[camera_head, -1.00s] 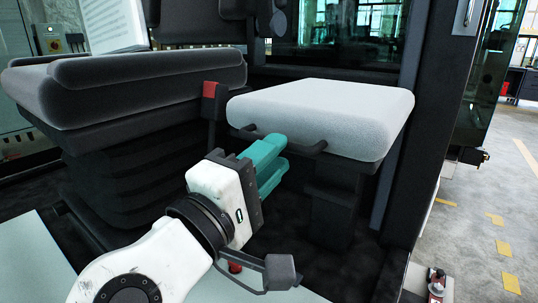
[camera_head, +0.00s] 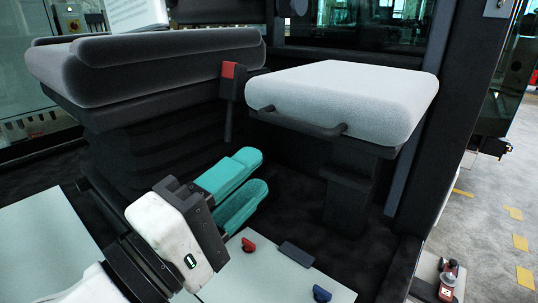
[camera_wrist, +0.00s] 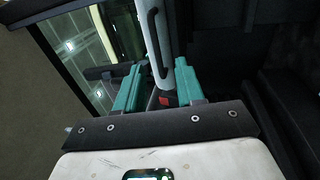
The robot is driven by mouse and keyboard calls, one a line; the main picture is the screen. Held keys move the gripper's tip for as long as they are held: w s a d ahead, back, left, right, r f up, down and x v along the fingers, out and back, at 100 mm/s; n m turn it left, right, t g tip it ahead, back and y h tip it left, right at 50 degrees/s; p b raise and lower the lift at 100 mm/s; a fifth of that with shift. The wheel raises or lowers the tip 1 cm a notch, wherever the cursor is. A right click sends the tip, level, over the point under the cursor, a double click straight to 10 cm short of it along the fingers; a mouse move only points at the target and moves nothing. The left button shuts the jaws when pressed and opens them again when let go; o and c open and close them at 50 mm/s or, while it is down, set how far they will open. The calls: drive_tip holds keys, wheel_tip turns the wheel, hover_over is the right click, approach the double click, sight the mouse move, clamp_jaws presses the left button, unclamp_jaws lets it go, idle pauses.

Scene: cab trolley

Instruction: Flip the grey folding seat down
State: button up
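The grey folding seat (camera_head: 345,95) lies flat and level at right centre in the head view, on a dark support. Its dark bar handle (camera_head: 300,124) runs along the front edge. The handle also shows in the wrist view (camera_wrist: 153,42), between and beyond the fingers. My gripper (camera_head: 259,174) has two teal fingers, open and empty, with a clear gap between them. It is below and to the left of the seat, apart from the handle. In the wrist view, my gripper (camera_wrist: 160,66) also has its fingers apart with nothing held.
A dark cushioned driver's seat (camera_head: 145,65) stands to the left. A red-topped post (camera_head: 228,70) is between the seats. A pale panel with a red knob (camera_head: 248,245) and a blue knob (camera_head: 321,293) lies low in front. A dark pillar (camera_head: 435,115) borders the right.

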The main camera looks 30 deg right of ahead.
drive_tip(key=shift+v, duration=1.1)
